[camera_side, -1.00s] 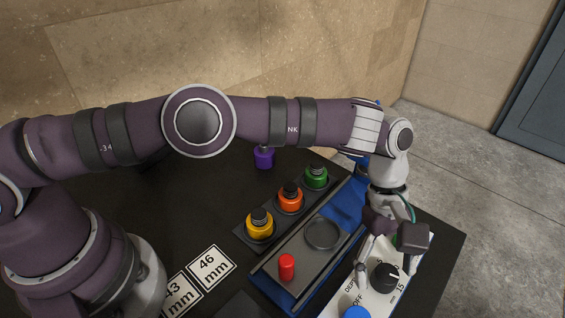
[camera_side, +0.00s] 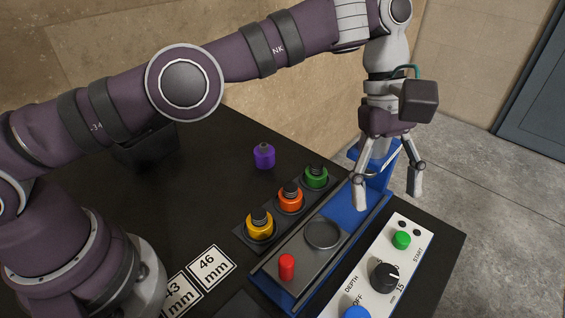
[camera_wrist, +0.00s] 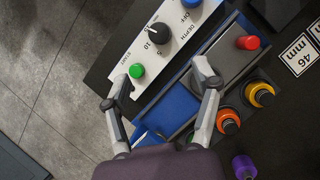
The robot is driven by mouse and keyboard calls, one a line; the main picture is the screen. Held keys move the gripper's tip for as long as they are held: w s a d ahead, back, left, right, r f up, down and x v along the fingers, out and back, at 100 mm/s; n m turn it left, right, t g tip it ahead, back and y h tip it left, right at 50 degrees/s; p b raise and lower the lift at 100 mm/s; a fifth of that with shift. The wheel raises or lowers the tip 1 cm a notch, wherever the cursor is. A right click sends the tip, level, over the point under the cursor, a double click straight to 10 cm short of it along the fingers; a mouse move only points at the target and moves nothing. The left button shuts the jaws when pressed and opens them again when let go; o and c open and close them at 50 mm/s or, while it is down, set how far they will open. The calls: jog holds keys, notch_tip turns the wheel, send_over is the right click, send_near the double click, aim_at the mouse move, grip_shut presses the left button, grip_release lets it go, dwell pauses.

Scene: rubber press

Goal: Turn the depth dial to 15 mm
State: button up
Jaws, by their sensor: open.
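The depth dial (camera_side: 384,275) is a black round knob on the white control panel (camera_side: 352,291), with DEPTH printed beside it. A white mark shows on the knob's right side in the side view, towards the 10-to-15 side of the scale. I cannot tell exactly which value it meets. The dial also shows in the wrist view (camera_wrist: 158,34), clear of the fingers. My gripper (camera_side: 388,191) is open and empty, raised above the press behind the dial and touching nothing. Its spread fingers also show in the wrist view (camera_wrist: 155,84).
The panel also bears a green START button (camera_side: 401,240) and a blue knob (camera_side: 356,312) by OFF. Left of it are the blue press base (camera_side: 348,208), a red peg (camera_side: 286,267) and a rack with yellow, orange and green pieces. A purple piece (camera_side: 264,156) stands behind.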

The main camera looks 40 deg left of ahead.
jog(key=m+t, duration=0.5)
jog(key=m, duration=1.9)
send_near(386, 273)
jog(key=x, duration=0.9)
jog(key=shift+d+f, duration=0.15)
jog(key=shift+f, duration=0.2)
